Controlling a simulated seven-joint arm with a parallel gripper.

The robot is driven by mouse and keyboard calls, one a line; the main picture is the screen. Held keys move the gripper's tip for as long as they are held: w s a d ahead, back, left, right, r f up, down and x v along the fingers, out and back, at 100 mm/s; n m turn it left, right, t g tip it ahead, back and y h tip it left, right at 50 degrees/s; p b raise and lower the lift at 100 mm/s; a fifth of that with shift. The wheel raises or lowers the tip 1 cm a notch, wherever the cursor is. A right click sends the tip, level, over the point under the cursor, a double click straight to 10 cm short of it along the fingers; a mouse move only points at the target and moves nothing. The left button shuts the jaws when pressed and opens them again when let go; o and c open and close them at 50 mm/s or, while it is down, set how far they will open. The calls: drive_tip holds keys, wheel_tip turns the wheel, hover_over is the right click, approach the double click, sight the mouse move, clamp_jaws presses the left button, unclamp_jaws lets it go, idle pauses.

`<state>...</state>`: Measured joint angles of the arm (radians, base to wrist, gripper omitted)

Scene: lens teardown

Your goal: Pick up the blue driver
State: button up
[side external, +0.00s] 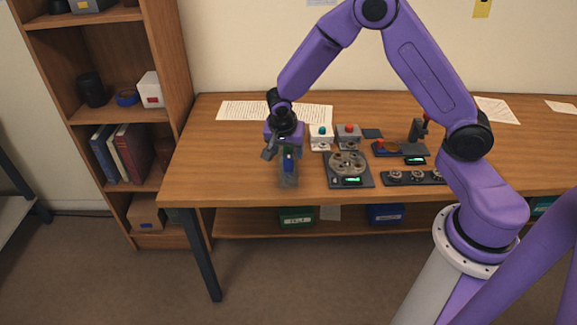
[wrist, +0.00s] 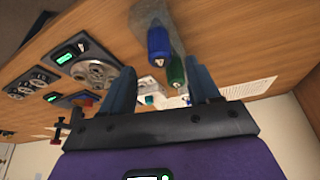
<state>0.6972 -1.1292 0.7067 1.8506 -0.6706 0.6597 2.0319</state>
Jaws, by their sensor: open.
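The blue driver (wrist: 158,42) shows its blue handle in the wrist view, standing in a grey holder (wrist: 150,12) near the table's front edge. A green driver (wrist: 175,72) stands beside it, on the side away from that edge. In the side external view the blue driver (side external: 289,164) is under my gripper (side external: 283,155), in a grey, partly see-through holder (side external: 288,182). My gripper (wrist: 162,72) is open, its two blue fingers spread on either side of the drivers in the wrist picture. No contact with the blue driver is visible. The gripper's tips are hard to make out from the side.
Right of the holder is a dark plate with a round metal part (side external: 347,164). Behind are a white box with a teal button (side external: 321,133) and a grey box with a red button (side external: 348,132). Papers (side external: 240,110) lie at the back. The table's left end is clear.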

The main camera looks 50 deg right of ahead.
sight(288, 157)
drive_tip(key=shift+a+x, duration=0.15)
drive_tip(key=shift+x, duration=1.15)
drive_tip(key=shift+a+x, duration=0.2)
drive_tip(key=shift+x, duration=1.1)
drive_tip(key=shift+s+f, duration=0.15)
drive_tip(key=c, duration=1)
